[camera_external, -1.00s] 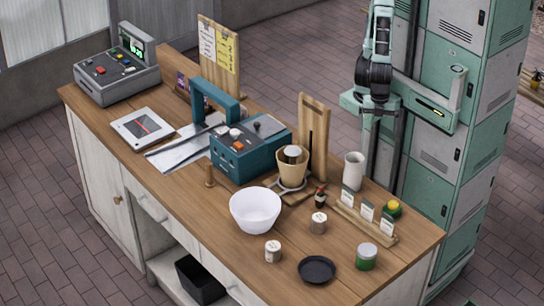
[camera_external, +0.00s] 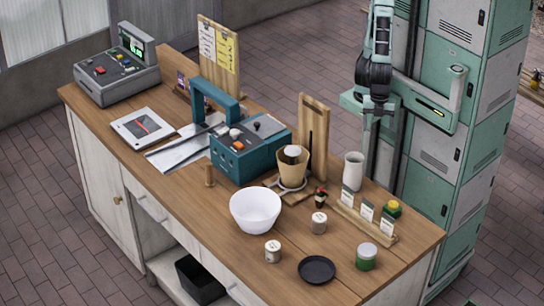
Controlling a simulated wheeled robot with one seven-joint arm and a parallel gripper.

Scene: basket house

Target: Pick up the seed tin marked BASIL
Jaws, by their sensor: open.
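Small tins stand upright near the counter's front right. One is a small white-labelled tin (camera_external: 273,252), one a beige tin (camera_external: 319,223), and one a green tin with a pale lid (camera_external: 366,257). Their lettering is too small to read, so I cannot tell which is marked BASIL. My gripper (camera_external: 378,116) hangs open and empty, pointing down, beyond the counter's far edge. It is well above and apart from the tins.
A white bowl (camera_external: 255,210) and a dark round dish (camera_external: 317,270) stand near the tins. Behind are a card rack (camera_external: 365,218), a white cup (camera_external: 353,171) and a yellow-topped green item (camera_external: 392,209). A teal machine (camera_external: 240,155) and tall board (camera_external: 313,138) rise farther left.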

